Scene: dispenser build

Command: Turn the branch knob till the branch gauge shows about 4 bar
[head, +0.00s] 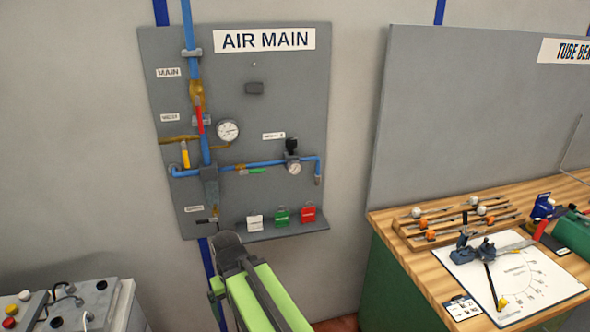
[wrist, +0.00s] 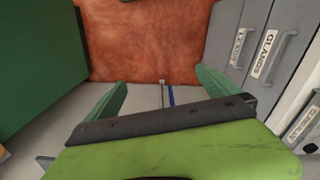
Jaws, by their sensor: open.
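The branch knob (head: 291,145) is a small black knob on top of a regulator at the right of the grey AIR MAIN panel. The branch gauge (head: 294,168) is a small white round dial just below it; its needle is too small to read. My green and dark arm shows below the panel in the head view, well to the lower left of the knob and apart from it. In the wrist view my gripper (wrist: 164,92) has its two green fingers spread wide with nothing between them. Neither knob nor gauge shows in the wrist view.
A larger gauge (head: 228,130), a red lever (head: 200,119) and a yellow lever (head: 185,154) sit left on the panel. A shelf (head: 284,235) with white, green and red tags juts out below. A wooden bench (head: 430,262) stands at right.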

